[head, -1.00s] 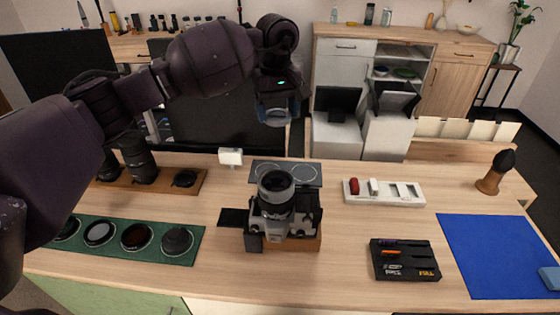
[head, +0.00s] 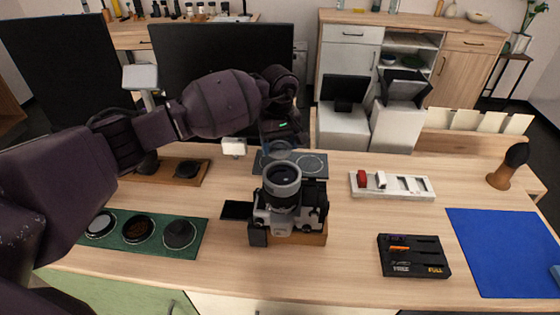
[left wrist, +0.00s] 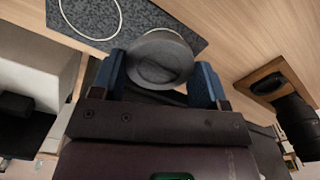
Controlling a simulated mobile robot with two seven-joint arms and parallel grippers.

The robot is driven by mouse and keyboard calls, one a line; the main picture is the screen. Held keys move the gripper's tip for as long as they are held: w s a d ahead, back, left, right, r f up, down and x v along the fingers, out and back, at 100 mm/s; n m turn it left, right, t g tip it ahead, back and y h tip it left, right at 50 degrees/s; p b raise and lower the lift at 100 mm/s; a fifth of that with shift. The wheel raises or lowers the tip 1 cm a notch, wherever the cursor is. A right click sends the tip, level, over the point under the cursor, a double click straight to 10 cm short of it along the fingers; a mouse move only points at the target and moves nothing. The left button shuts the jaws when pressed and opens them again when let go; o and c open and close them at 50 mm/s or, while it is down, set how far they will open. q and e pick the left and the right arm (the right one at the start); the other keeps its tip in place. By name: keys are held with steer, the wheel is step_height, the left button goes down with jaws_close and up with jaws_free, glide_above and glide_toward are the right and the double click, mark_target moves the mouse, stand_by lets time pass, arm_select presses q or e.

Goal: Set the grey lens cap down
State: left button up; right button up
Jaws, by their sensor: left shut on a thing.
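The grey lens cap (left wrist: 160,62) is a round disc held between the two blue fingertips of my left gripper (left wrist: 160,75) in the left wrist view. In the head view my left gripper (head: 279,148) is behind the camera's lens, low near the dark pad with circle outlines (head: 313,165). The cap is hidden or too unclear to make out there. In the left wrist view a corner of the speckled pad (left wrist: 145,20) with a pale circle lies beyond the cap. I cannot tell whether the cap touches anything below. My right gripper is not in view.
A camera with an upturned lens (head: 283,187) stands just in front of the pad. A small white block (head: 233,147) is left of the pad. A white tray (head: 392,196) lies to the right. A wooden lens rack (head: 205,173) and a green mat (head: 203,228) are at left.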

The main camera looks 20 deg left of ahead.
arm_select(q)
step_height(320, 180, down, 2)
steer(key=shift+f, duration=0.3)
step_height(320, 180, down, 3)
steer(key=shift+f, duration=0.3)
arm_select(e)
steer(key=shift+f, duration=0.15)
